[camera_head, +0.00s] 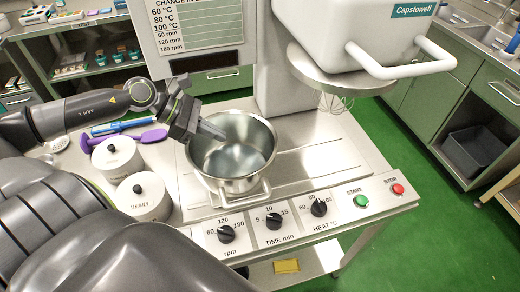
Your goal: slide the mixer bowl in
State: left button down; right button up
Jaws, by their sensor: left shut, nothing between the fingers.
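The steel mixer bowl (233,184) stands upright on the machine's metal deck, in front of the column and to the left of the mixer head (360,30). A wire whisk (335,102) hangs under the head, to the right of and behind the bowl. My left gripper (222,134) is shut, with its fingertips at the bowl's left rim and over its opening. Nothing shows between the fingers. I cannot tell whether they touch the bowl. My right gripper does not show.
Two white lidded pots (118,160) stand left of the bowl. A purple spatula (150,136) and a blue tool (125,125) lie behind them. Knobs, a green start button (361,201) and a red stop button (398,189) line the front panel. The deck right of the bowl is clear.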

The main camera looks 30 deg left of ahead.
aim_at(261, 150)
pick_arm(q)
jog(key=x, duration=0.4)
jog(key=p+x, duration=0.1)
jog(key=x, duration=0.2)
jog(key=d+r+p+x, duration=0.1)
jog(key=x, duration=0.3)
jog(key=shift+w+d, duration=0.15)
jog(key=shift+w, duration=0.2)
jog(key=shift+w+d+f+p, duration=0.3)
jog(key=shift+d+p, duration=0.05)
jog(key=shift+d, duration=0.1)
